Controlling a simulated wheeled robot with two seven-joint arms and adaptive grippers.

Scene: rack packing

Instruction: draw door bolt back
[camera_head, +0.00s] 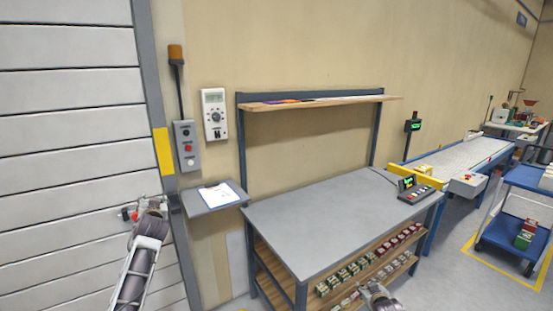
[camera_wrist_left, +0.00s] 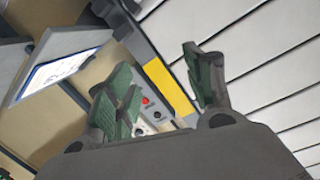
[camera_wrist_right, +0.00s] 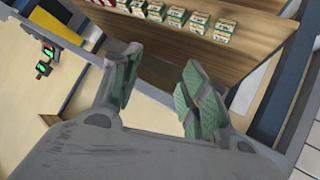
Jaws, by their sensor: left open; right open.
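The door (camera_head: 65,150) is a pale slatted shutter at the left of the head view. A small red knob (camera_head: 134,215) with dark and pale parts beside it shows at its lower right, probably the bolt; my left arm partly hides this area. My left gripper (camera_wrist_left: 160,85) is open and empty in the left wrist view, its green-padded fingers apart, with the door slats behind it to the right. I cannot pick out the bolt in that view. My right gripper (camera_head: 374,288) is low by the workbench; in the right wrist view it (camera_wrist_right: 158,82) is open and empty.
A grey button box (camera_head: 186,148) with a lamp stands right of the door frame. A small shelf with a clipboard (camera_head: 220,195) juts out near my left arm. The grey workbench (camera_head: 330,210) has small boxes on its lower shelves.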

